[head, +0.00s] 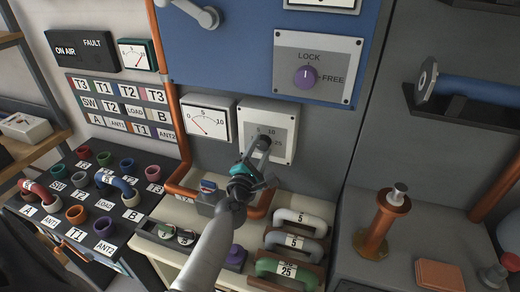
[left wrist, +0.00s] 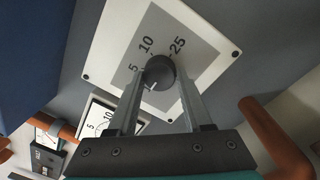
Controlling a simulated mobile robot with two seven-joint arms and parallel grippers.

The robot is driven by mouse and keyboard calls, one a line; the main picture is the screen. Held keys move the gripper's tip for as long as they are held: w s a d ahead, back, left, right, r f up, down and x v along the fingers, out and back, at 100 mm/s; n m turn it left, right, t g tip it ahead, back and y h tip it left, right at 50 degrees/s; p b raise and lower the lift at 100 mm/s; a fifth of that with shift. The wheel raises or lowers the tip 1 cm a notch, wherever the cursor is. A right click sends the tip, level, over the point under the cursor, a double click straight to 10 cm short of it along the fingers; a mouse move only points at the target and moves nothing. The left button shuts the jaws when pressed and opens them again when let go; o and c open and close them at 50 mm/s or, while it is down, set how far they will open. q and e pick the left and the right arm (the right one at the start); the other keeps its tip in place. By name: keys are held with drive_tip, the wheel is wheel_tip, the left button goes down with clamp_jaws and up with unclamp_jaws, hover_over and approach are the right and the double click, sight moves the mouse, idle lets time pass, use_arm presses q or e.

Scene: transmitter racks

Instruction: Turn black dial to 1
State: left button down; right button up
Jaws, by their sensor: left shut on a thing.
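The black dial (head: 264,141) sits on a white-edged panel (head: 286,112) with a grey face, low on the grey cabinet. In the left wrist view the dial (left wrist: 159,73) has the labels 5, 10 and 25 around it. No 1 is visible; my finger covers part of the face at lower left. A small white mark on the dial faces down and left, toward that finger. My left gripper (head: 262,150) reaches up to the panel, and its two fingers (left wrist: 158,90) are shut on the dial from both sides. My right gripper is not in view.
A gauge (head: 207,118) is left of the panel, and a purple LOCK/FREE knob (head: 306,76) is above. Below is a bench with several handled plugs (head: 301,219). An orange pipe (head: 176,178) runs near the panel's lower left. A copper spool (head: 382,222) stands at right.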

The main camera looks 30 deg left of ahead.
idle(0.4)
use_arm(q)
drive_tip(key=shift+c, duration=1.6)
unclamp_jaws()
drive_tip(key=shift+s+d, duration=0.15)
drive_tip(key=shift+s, duration=0.35)
drive_tip(key=b+v, duration=0.2)
drive_tip(key=v, duration=1.2)
drive_tip(key=shift+s, duration=0.15)
drive_tip(key=shift+d, duration=0.1)
